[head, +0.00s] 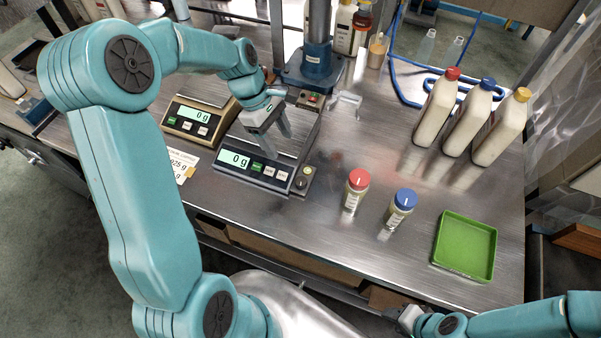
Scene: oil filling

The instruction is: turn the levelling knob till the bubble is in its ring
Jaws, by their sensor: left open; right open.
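The front scale (254,167) stands on the steel bench and its display reads 0 g. At its right front corner is a small dark block with a round yellowish spot (302,183), which looks like the bubble level. A small pale round part (308,170) just behind it may be the levelling knob. The bubble and ring are too small to make out. My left gripper (279,139) is open above the scale's plate, behind and left of that corner, apart from it. My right gripper (398,322) is open and empty at the bottom edge, mostly cut off.
A second scale (198,117) stands behind left. A red-capped jar (354,194) and a blue-capped jar (398,212) stand right of the front scale, near a green tray (466,247). Several white bottles stand behind. A blue column stand (317,62) rises behind the scale.

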